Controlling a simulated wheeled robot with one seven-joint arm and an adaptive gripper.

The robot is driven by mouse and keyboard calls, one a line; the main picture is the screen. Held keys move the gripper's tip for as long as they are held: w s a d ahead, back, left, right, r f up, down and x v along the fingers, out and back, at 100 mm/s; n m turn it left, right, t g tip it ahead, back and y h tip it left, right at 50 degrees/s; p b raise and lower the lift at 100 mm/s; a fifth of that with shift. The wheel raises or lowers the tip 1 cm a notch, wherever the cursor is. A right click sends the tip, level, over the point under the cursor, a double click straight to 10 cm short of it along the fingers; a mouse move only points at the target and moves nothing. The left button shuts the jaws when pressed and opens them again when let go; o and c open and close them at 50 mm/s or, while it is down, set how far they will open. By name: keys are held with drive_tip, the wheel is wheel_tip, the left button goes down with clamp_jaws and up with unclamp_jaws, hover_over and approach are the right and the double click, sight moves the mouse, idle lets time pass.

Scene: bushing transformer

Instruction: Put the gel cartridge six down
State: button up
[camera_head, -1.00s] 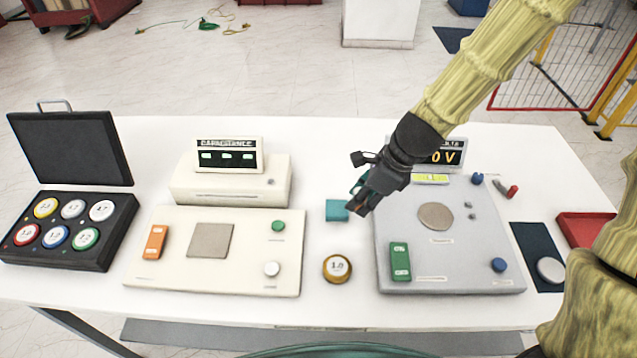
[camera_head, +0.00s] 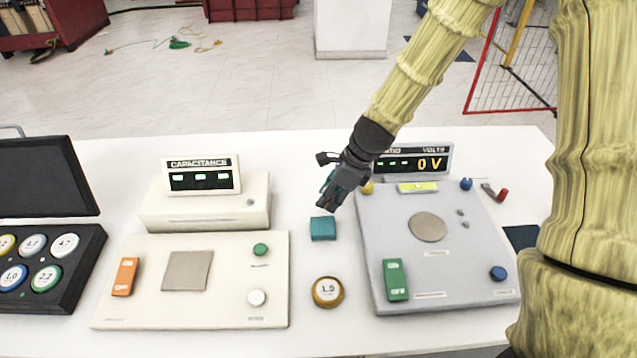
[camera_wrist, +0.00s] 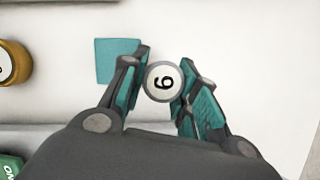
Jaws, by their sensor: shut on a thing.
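A small round cartridge with a white top marked 6 (camera_wrist: 163,82) sits between the fingers of my gripper (camera_wrist: 160,88) in the wrist view. My gripper (camera_head: 328,196) is shut on it. In the head view it hangs over the white table, just above a teal square pad (camera_head: 323,228) in the picture. The cartridge is hidden or too small to tell there. The pad (camera_wrist: 118,60) shows in the wrist view at the left finger, partly covered by it. I cannot tell how high the cartridge is above the table.
A gold-rimmed weight (camera_head: 328,291) stands in front of the pad. The cream capacitance meter (camera_head: 215,250) is on the left, the grey ratio meter (camera_head: 440,250) close on the right. A black case (camera_head: 85,270) of round weights is at far left.

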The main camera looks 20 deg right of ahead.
drive_tip(key=p, duration=0.3)
hover_over(315, 193)
drive_tip(key=d, duration=0.1)
drive_tip(key=shift+s+d+f, duration=0.1)
drive_tip(key=shift+s+f, duration=0.3)
drive_tip(key=shift+f+p, duration=0.5)
drive_tip(key=shift+f, duration=1.25)
drive_tip(key=shift+f, duration=0.15)
drive_tip(key=o, duration=1.1)
drive_tip(key=shift+r, duration=0.25)
